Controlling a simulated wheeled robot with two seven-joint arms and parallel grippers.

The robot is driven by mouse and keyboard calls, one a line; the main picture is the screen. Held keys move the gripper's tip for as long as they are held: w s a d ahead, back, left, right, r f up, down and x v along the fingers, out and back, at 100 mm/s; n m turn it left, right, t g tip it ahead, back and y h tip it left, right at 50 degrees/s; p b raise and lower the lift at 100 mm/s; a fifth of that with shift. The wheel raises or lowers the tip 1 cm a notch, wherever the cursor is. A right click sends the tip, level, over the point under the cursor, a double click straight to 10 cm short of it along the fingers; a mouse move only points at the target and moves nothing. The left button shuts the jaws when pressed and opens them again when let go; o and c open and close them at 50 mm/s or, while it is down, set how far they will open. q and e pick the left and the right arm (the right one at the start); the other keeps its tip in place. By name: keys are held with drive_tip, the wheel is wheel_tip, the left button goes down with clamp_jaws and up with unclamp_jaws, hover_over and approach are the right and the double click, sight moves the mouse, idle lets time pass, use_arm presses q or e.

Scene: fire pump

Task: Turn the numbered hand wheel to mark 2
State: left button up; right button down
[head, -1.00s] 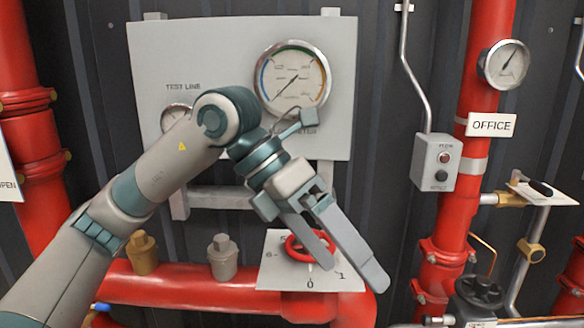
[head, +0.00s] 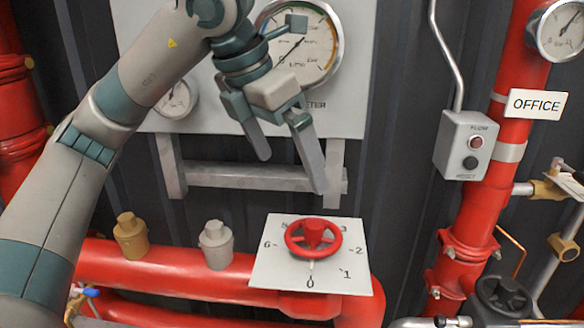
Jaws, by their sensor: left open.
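The red hand wheel (head: 313,237) sits on a white number plate (head: 275,278) above the red pipe. The plate shows 0 at the front, then 1, 2 and 3 up the right side, and 5 and 6 on the left. A small pale pointer (head: 311,266) at the wheel's front rim lines up with 0. My left gripper (head: 292,173) is open and empty, above and behind the wheel in the picture and apart from it. Mark 4 is hidden behind the wheel. My right gripper is not in view.
A grey gauge panel (head: 372,60) stands behind my left arm, with a grey frame rail (head: 250,178) below it. Brass (head: 130,237) and grey (head: 215,244) caps stand left of the plate. A button box (head: 466,145) and red standpipe (head: 485,200) are at right.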

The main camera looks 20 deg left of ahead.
use_arm(q)
drive_tip(key=shift+f, duration=0.95)
drive_tip(key=p, duration=0.1)
approach(314, 223)
drive_tip(key=p+x, duration=0.2)
drive_tip(key=x, duration=0.8)
drive_tip(key=shift+f, duration=0.15)
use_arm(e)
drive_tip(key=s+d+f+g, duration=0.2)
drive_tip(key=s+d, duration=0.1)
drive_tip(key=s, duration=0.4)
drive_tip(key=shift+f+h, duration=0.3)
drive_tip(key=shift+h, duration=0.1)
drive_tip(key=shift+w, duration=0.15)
